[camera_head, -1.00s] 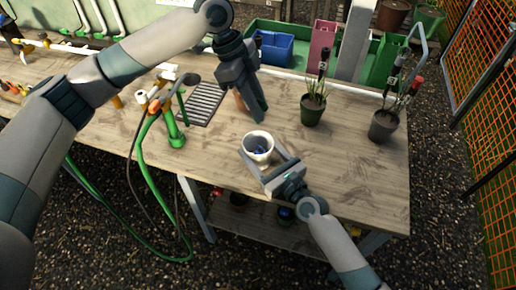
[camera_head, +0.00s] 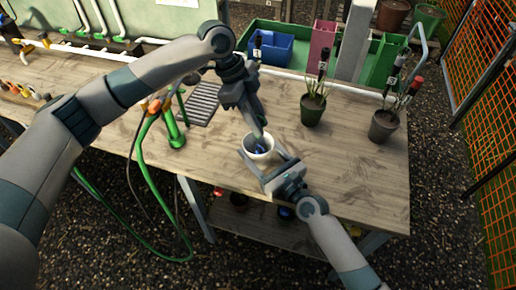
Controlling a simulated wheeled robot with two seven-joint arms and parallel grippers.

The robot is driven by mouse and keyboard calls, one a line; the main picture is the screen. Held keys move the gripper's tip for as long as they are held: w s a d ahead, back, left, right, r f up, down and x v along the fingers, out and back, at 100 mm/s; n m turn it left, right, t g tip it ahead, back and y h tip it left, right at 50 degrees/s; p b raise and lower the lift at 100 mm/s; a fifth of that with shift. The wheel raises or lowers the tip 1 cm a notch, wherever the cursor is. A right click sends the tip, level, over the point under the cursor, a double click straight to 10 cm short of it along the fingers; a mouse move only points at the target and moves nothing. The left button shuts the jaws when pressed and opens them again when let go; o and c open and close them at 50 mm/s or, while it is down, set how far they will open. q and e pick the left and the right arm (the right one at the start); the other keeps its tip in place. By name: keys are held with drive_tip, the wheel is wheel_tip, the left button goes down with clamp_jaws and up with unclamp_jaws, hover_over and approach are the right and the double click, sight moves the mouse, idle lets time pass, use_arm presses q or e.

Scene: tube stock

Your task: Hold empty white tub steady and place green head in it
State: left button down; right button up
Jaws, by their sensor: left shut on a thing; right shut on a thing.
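The white tub (camera_head: 264,161) stands near the table's front edge, with something blue (camera_head: 260,149) visible inside it. My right gripper (camera_head: 259,154) is shut on the tub, its fingers on either side of it. My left gripper (camera_head: 261,138) points down with its fingertips at the tub's mouth. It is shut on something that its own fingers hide. I cannot make out a green head in its jaws. Part of the tub's opening is hidden behind the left gripper.
The wooden table (camera_head: 345,175) is clear to the right of the tub. A green hose fitting (camera_head: 174,132) and a slatted grate (camera_head: 201,104) are on the left. A blue bin (camera_head: 272,49) stands behind.

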use_arm(q)
drive_tip(key=shift+f, duration=0.8)
drive_tip(key=c, duration=1.5)
unclamp_jaws()
drive_tip(key=v, duration=1.2)
use_arm(e)
drive_tip(key=o, duration=1.2)
drive_tip(key=shift+c, duration=0.2)
drive_tip(key=shift+s, duration=0.1)
